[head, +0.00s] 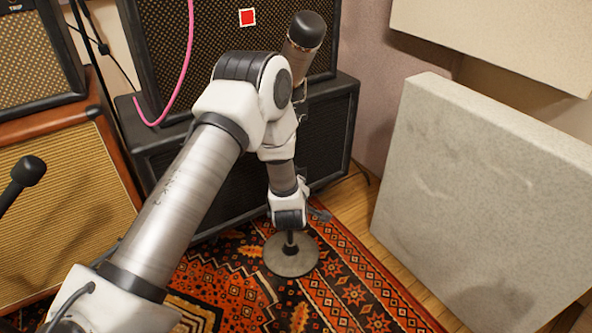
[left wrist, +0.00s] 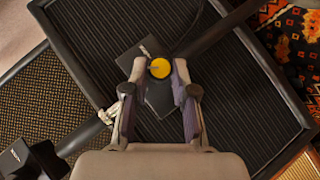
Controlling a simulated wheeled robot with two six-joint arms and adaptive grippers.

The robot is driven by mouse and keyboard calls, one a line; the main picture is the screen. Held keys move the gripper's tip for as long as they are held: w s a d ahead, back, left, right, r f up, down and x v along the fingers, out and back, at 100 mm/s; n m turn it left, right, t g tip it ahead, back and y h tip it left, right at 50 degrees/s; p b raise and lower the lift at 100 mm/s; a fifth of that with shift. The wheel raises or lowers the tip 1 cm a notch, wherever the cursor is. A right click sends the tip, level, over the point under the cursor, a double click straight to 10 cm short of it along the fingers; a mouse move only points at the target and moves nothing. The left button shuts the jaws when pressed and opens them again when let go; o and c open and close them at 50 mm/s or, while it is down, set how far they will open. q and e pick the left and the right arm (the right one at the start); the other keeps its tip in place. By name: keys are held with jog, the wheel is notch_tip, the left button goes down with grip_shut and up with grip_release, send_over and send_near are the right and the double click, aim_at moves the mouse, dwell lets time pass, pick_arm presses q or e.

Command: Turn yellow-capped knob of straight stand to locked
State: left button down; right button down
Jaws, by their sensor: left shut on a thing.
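The yellow-capped knob (left wrist: 160,68) shows in the left wrist view, its round yellow face toward the camera. It sits on a black bracket (left wrist: 160,97) with dark poles on both sides. My left gripper (left wrist: 159,70) has one finger on each side of the knob and is shut on it. Whether the knob is locked cannot be told. In the head view a round grey stand base (head: 291,258) rests on the rug below my left wrist. My arm hides the knob, the fingers and most of the pole there. My right gripper is not in view.
Dark speaker cabinets (head: 333,128) stand behind the arm, with a brown-edged amp (head: 62,215) at left. A black microphone (head: 28,172) is at the left edge. A pale panel (head: 490,190) leans at right. The patterned rug (head: 345,275) is open in front.

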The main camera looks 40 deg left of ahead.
pick_arm(q)
jog(key=shift+w+d+r+m+g+y+p, duration=0.1)
jog(key=shift+w+m+g+y+p, duration=0.2)
jog(key=shift+m+g+p, duration=0.9)
jog(key=shift+w+d+r+m+g+y+p, duration=0.1)
jog(key=shift+m+g+y+p, duration=0.2)
jog(key=shift+g+p, duration=1.75)
jog(key=shift+w+d+r+m+g+y+p, duration=0.15)
jog(key=shift+m+g+y+p, duration=0.45)
jog(key=shift+p, duration=2.25)
jog(key=shift+a, duration=0.1)
jog(key=c, duration=0.9)
grip_release()
jog(key=shift+f, duration=0.1)
